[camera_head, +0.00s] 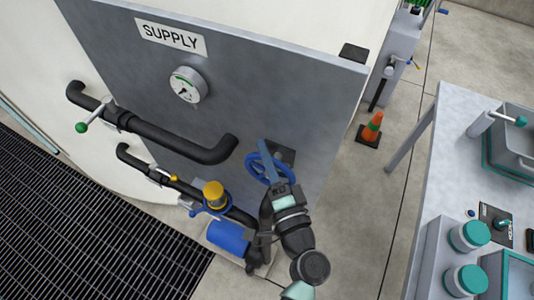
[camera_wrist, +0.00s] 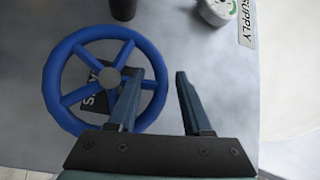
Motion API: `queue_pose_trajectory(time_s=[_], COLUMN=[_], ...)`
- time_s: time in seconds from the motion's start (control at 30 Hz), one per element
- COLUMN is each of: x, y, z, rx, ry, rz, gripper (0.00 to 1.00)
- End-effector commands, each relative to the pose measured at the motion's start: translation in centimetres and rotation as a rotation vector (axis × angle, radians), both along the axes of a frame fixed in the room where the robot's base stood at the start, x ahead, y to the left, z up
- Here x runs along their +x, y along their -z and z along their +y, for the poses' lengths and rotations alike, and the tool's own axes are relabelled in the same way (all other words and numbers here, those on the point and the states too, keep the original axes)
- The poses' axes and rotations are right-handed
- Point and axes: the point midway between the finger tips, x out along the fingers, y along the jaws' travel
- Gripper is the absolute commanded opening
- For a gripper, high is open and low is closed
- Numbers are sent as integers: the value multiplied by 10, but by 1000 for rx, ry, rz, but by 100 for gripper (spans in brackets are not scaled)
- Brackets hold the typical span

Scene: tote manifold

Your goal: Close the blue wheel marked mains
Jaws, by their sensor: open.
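The blue wheel (camera_head: 290,167) is mounted on the grey supply panel, below and right of the bent black pipe. In the wrist view the spoked wheel (camera_wrist: 107,78) fills the left half, with a dark plate (camera_wrist: 95,100) partly hidden behind it. Only part of the plate's white lettering shows. My gripper (camera_head: 268,160) is at the wheel and hides part of it. In the wrist view my gripper (camera_wrist: 160,72) is open; its left finger overlaps the wheel's right side and its right finger lies outside the rim. I cannot tell whether either finger touches.
The panel (camera_head: 270,110) carries a SUPPLY sign (camera_head: 171,38), a gauge (camera_head: 188,84) and a black pipe with a green-knobbed lever (camera_head: 82,127). A yellow-capped fitting (camera_head: 213,193) and blue cylinder (camera_head: 229,237) sit lower left. A cone (camera_head: 371,128) and table (camera_head: 446,140) stand right.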

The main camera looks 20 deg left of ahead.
Motion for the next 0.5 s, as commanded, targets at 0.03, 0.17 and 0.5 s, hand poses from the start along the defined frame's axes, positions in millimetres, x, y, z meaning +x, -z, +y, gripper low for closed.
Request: queue_pose_trajectory(time_s=[0.03, 0.17, 0.5], x=[0, 0, 0], y=[0, 0, 0], z=[0, 0, 0], rx=[0, 0, 1], ry=[0, 0, -1], rz=[0, 0, 1], gripper=[50, 50, 0])
